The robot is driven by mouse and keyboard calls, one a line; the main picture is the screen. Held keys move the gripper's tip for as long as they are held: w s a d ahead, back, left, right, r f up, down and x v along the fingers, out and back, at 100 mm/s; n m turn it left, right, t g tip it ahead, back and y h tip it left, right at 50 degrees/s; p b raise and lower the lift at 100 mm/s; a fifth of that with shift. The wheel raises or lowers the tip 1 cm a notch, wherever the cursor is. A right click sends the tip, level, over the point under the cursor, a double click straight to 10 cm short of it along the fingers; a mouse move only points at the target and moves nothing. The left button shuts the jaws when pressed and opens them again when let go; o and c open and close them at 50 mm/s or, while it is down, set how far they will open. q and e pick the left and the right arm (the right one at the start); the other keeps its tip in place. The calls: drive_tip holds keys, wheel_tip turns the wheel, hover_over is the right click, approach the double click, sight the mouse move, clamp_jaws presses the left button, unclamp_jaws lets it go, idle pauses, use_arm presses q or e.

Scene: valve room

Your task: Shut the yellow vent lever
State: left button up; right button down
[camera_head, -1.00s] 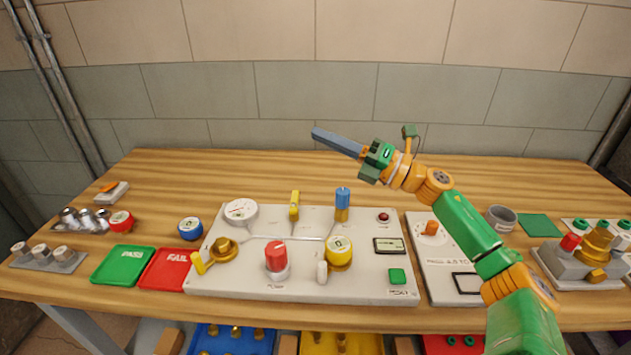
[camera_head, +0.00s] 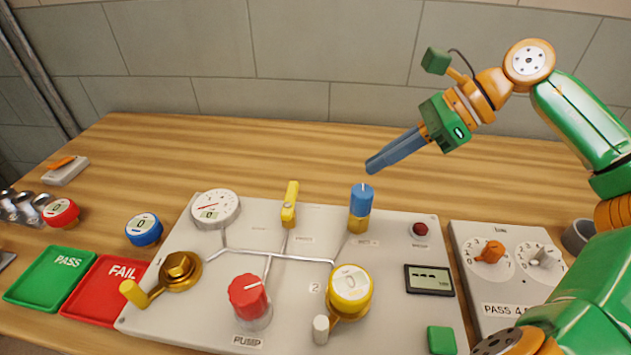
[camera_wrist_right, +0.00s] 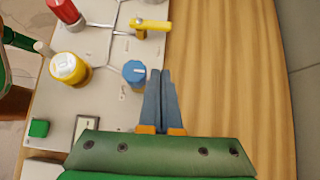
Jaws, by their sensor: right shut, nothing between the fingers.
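The yellow vent lever (camera_head: 290,204) stands at the back middle of the grey valve panel (camera_head: 390,309), its handle pointing up in the head view. In the right wrist view the yellow lever (camera_wrist_right: 152,25) lies near the top, beyond the blue-topped valve. My right gripper (camera_head: 369,168) is shut and empty, above the back edge of the panel, to the right of the lever and just above the blue-topped valve (camera_head: 361,201). Its blue fingers (camera_wrist_right: 159,74) lie together in the right wrist view, apart from the lever. My left gripper is not in view.
On the panel are a red pump knob (camera_head: 248,297), a yellow-capped gauge (camera_head: 350,290), a brass valve with a yellow handle (camera_head: 179,270) and a white dial (camera_head: 215,208). Green (camera_head: 22,300) and red (camera_head: 84,311) trays lie left. The wood behind the panel is clear.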

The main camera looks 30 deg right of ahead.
sight(290, 199)
drive_tip(key=x, duration=0.3)
drive_tip(key=shift+w+a+f+p, duration=0.15)
drive_tip(key=shift+a+f+p, duration=0.05)
drive_tip(key=shift+p, duration=0.2)
drive_tip(key=w+a+p, duration=0.1)
drive_tip(key=p, duration=0.3)
drive_tip(key=shift+a+f+p, duration=0.15)
drive_tip(key=shift+f+p, duration=0.05)
drive_tip(key=shift+p, duration=0.2)
drive_tip(key=p+x, duration=0.3)
drive_tip(key=shift+a, duration=0.2)
drive_tip(key=shift+w+a+f+p, duration=0.2)
drive_tip(key=shift+w+a+p, duration=0.25)
drive_tip(key=shift+w+a, duration=0.15)
drive_tip(key=shift+w+a+f+p, duration=0.2)
drive_tip(key=shift+w+a+p, duration=0.25)
drive_tip(key=shift+a, duration=0.2)
drive_tip(key=shift+w+a+f, duration=0.15)
drive_tip(key=shift+a, duration=0.05)
